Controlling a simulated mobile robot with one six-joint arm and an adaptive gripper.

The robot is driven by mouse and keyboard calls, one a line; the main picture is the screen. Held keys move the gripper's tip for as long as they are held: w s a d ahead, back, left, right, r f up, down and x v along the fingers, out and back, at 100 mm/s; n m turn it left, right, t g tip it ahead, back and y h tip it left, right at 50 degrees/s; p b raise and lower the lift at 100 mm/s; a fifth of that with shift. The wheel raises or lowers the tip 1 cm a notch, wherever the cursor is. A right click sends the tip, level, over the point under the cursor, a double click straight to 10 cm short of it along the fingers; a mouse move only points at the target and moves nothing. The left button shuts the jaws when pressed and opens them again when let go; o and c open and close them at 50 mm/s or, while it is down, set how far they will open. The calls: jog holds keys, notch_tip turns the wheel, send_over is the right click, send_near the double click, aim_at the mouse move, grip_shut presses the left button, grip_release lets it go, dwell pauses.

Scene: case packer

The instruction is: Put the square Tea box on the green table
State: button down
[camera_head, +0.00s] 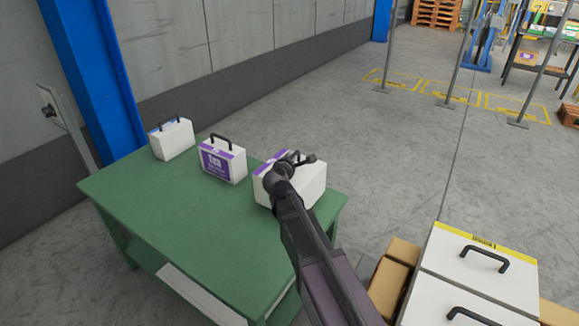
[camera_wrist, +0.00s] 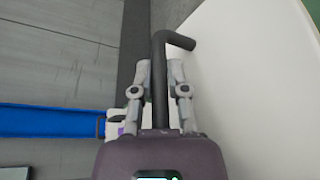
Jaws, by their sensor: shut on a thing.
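The green table (camera_head: 190,238) stands at the left in the head view. A white box (camera_head: 310,188) with a little purple on its top edge is at the table's right end, partly hidden behind my arm; I cannot read its label or tell whether it rests on the table. My gripper (camera_head: 299,160) is at the top of this box. In the wrist view my gripper (camera_wrist: 160,95) is shut on the box's black handle (camera_wrist: 161,62), and the box's white side (camera_wrist: 240,80) fills the right.
Two handled boxes stand on the green table: one white and purple (camera_head: 223,162), one white with a blue top (camera_head: 172,139). White boxes with black handles (camera_head: 475,275) and brown cartons (camera_head: 393,277) are at the lower right. Wall and blue post (camera_head: 95,75) are behind the table.

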jog(key=shift+s+a+f, duration=0.1)
jog(key=shift+s, duration=0.05)
jog(key=shift+f+b, duration=1.4)
jog(key=shift+b, duration=0.1)
jog(key=c, duration=0.6)
grip_release()
jog(key=shift+c, duration=0.2)
jog(key=p+v, duration=0.2)
jog(key=v, duration=1)
jog(key=shift+p, duration=0.4)
jog(key=shift+r, duration=0.1)
